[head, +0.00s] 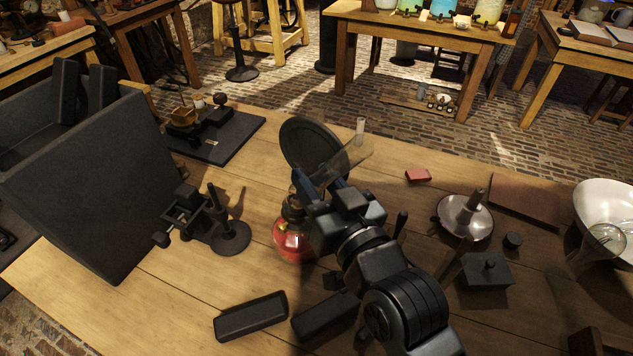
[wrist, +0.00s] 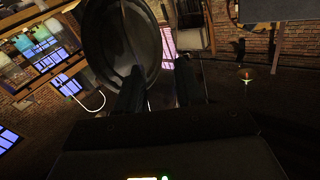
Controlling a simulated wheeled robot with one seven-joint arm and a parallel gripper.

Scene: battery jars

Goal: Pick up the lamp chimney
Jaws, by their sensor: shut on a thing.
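The lamp chimney (head: 347,158) is a clear, faintly brownish glass tube in the head view, tilted up to the right above the table. My gripper (head: 318,182) is shut on its lower left part; the fingers hide some of the glass. The lamp stands just below and left of the gripper, with a red glass base (head: 291,243) and a brass burner (head: 292,209). A dark round disc (head: 308,143) stands upright behind the fingers. In the wrist view this disc (wrist: 108,40) fills the upper left, beside my fingers (wrist: 158,88); the chimney is hard to make out there.
A black stand (head: 230,236) and a large dark panel (head: 95,190) are to the left. Black blocks (head: 250,317) lie in front. A candle dish (head: 466,220), a black lidded box (head: 487,272), a glass vessel (head: 598,248) and a white bowl (head: 600,205) are to the right.

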